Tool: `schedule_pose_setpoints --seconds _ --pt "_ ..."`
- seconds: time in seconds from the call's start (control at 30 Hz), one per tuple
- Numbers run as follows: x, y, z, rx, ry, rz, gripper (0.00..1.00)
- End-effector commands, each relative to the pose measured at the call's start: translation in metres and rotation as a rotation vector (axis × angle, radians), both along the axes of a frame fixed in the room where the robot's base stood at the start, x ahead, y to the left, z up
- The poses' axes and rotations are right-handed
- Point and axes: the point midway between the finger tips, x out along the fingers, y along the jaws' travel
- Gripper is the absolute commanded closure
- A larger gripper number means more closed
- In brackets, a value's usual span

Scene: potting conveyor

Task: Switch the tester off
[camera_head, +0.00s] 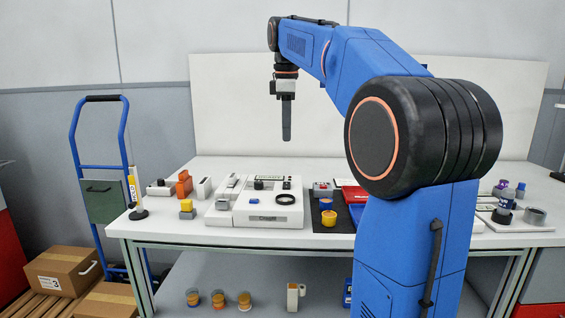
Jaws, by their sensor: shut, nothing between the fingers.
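A white bench device (265,217), which looks like the tester, sits on the front middle of the table. On its top are a dark knob (259,184), a small blue part (253,200) and a black ring (285,199). Its lettering and any switch position are too small to read. My gripper (286,137) points straight down, shut and empty, in the air above the device and apart from it. Its fingers show as one dark bar.
My arm hides part of the table's right side.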

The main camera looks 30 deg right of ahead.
Motion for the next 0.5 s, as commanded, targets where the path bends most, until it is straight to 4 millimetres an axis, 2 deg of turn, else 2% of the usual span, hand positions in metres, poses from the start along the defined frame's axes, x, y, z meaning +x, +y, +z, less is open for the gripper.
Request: schedule_pose_setpoints --seconds 0.33,0.5 --pt "0.001 -0.003 -0.001 0.0 0.0 0.0 1.0" --pt "0.002 -0.004 -0.014 0.001 0.001 0.0 1.0"
